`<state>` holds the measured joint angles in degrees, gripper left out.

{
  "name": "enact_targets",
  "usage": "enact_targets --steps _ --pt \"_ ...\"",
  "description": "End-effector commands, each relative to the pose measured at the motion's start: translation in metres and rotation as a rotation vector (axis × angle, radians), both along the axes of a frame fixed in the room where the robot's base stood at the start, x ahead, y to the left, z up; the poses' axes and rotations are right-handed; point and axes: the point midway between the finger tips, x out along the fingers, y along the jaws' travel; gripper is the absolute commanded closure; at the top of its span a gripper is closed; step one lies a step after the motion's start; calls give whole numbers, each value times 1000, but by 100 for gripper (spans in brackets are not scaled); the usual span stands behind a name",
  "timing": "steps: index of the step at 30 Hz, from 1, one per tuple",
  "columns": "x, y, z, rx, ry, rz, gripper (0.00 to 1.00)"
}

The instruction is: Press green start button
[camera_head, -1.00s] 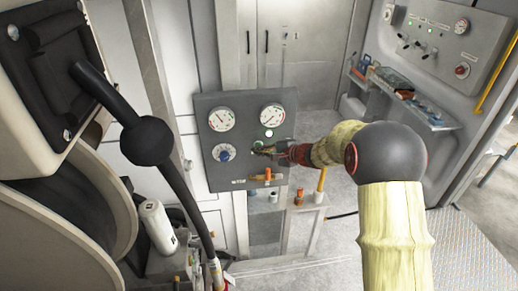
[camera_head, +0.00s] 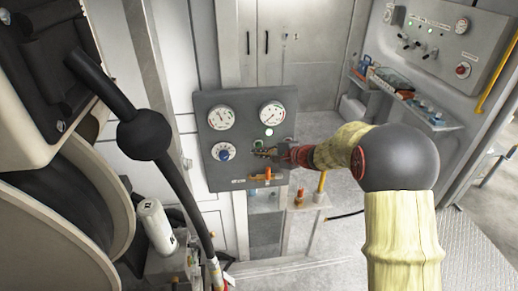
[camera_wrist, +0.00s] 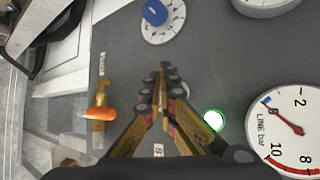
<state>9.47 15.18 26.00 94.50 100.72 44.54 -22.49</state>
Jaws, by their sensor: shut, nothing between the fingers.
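The dark control panel (camera_head: 205,172) carries a round lamp (camera_head: 269,132) below the right gauge; it looks white in the head view, and white with a green rim in the wrist view (camera_wrist: 213,121). My gripper (camera_head: 258,153) is at the panel face, below and left of this lamp. In the wrist view my gripper's fingertips (camera_wrist: 160,76) are together and empty, pointing at the panel left of the lamp. A green start button cannot be made out clearly now; the fingers cover part of the panel. Contact with the panel cannot be told.
The panel also holds a left gauge (camera_head: 221,117), a right gauge (camera_head: 272,113), a blue knob (camera_head: 223,152) and an orange-handled valve (camera_wrist: 99,114) close to the fingers. A large reel (camera_head: 75,190) stands at left. A shelf (camera_head: 425,118) with items is at right.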

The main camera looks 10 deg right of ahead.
Motion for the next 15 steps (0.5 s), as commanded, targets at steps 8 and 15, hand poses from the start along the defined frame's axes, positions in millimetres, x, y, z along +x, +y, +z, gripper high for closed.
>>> enact_targets --steps 8,15 --pt "-4 0 0 0 0 0 100" --pt "-26 0 -2 1 -1 0 100"
